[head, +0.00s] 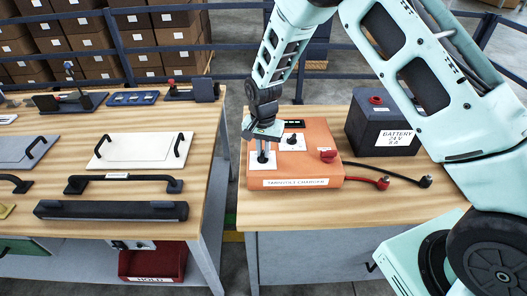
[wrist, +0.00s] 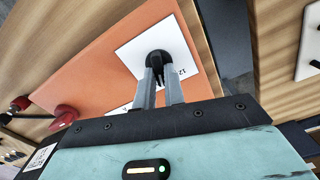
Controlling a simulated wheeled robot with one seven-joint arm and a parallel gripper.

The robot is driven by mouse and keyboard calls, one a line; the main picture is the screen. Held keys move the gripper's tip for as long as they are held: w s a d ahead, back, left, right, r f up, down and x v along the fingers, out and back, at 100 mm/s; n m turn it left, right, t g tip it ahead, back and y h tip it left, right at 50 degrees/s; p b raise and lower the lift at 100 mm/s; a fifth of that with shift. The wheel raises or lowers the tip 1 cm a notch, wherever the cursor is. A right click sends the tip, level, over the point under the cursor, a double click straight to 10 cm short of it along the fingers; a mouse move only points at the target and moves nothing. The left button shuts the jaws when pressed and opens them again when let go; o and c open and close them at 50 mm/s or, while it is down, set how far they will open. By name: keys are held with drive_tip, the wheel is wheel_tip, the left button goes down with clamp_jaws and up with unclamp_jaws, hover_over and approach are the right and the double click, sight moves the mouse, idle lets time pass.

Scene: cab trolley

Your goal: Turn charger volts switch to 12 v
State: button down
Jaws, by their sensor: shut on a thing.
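The orange charger (head: 318,135) lies on the right wooden table, with a name label on its front. A black knob (wrist: 158,60) on a white plate (wrist: 130,52) is the switch at my gripper (wrist: 158,88). In the wrist view the two grey fingers are closed on the knob's sides. A printed "12" shows on the plate beside it; other marks are hidden by the fingers, and I cannot tell where the knob points. In the head view my gripper (head: 263,152) reaches down to the charger's left front plate. A second black knob (head: 292,139) sits on another white plate behind.
A red knob (head: 327,155) is on the charger's right side. Red and black clamp leads (head: 383,183) lie to its right. A dark battery (head: 372,125) stands behind them. The left table (head: 120,118) holds panels and handles, with a gap between tables.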

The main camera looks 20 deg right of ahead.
drive_tip(key=n+b, duration=0.2)
drive_tip(key=n, duration=0.2)
drive_tip(key=shift+a+n, duration=0.1)
drive_tip(key=shift+n, duration=0.2)
drive_tip(key=n+b, duration=0.1)
drive_tip(key=n, duration=0.3)
drive_tip(key=shift+a+n, duration=0.1)
drive_tip(key=shift+n, duration=0.2)
drive_tip(key=c, duration=1.5)
unclamp_jaws()
drive_tip(key=shift+r, duration=0.15)
wheel_tip(320, 180, up, 17)
drive_tip(key=b, duration=0.3)
drive_tip(key=shift+r+b, duration=0.1)
drive_tip(key=shift+b, duration=0.2)
